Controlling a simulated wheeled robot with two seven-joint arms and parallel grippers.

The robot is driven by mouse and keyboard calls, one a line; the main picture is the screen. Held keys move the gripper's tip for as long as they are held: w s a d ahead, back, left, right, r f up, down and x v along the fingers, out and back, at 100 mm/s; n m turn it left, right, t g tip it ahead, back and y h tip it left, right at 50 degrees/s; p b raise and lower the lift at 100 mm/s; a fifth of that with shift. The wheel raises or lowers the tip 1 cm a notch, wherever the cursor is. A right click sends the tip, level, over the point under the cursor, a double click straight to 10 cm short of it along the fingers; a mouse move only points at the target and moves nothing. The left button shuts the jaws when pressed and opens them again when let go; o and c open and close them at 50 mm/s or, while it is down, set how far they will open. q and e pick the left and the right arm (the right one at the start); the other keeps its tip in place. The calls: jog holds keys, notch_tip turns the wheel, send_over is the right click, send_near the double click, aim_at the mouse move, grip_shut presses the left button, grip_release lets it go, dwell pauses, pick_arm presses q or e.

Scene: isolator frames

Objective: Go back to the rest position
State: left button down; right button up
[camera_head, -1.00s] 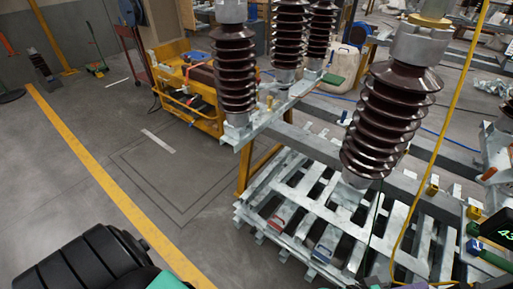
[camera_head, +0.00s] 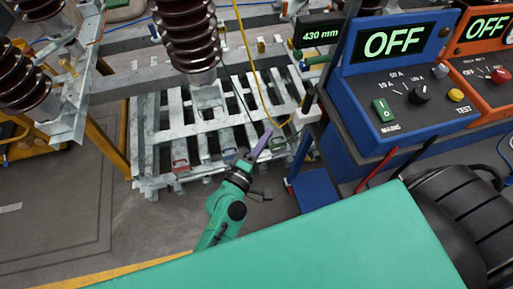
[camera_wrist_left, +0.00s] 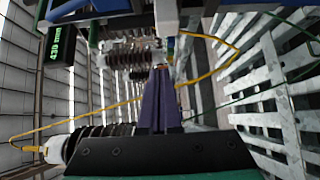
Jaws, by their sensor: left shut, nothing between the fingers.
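My left gripper (camera_head: 262,143) has purple fingers and a green arm, and is low in the middle of the head view, in front of the pale slatted frame (camera_head: 190,140). Its fingers are closed together with nothing between them. The shut fingers also show in the left wrist view (camera_wrist_left: 160,97), pointing away from the camera. My right gripper is not in view.
A blue test box (camera_head: 390,75) reading OFF stands right of my left gripper, beside an orange one (camera_head: 485,50). A yellow cable (camera_head: 250,70) hangs near the gripper. A brown ribbed isolator (camera_head: 188,35) stands behind. Open floor (camera_head: 50,200) lies left.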

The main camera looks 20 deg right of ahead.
pick_arm(q)
jog(key=v, duration=0.3)
jog(key=shift+s+a, duration=0.2)
jog(key=shift+a, duration=0.15)
jog(key=s+a+f+m+g+y, duration=0.1)
jog(key=a+f+m+y, duration=0.15)
jog(key=a+f, duration=0.55)
jog(key=a+f+m+g+y, duration=0.2)
jog(key=a+f+y, duration=0.15)
jog(key=f, duration=0.85)
jog(key=s+a+f+m+g+y, duration=0.1)
jog(key=a+f+m+y, duration=0.1)
jog(key=a+f, duration=0.6)
jog(key=s+a+f+m+g+y, duration=0.2)
jog(key=s+a+f, duration=0.5)
jog(key=s, duration=0.4)
jog(key=s+a+f+m+g+y, duration=0.2)
jog(key=s+a+f+g, duration=0.3)
jog(key=s+a+f, duration=0.3)
jog(key=s+a+y, duration=0.1)
jog(key=s+a, duration=0.1)
jog(key=s, duration=0.1)
jog(key=shift+f, duration=0.25)
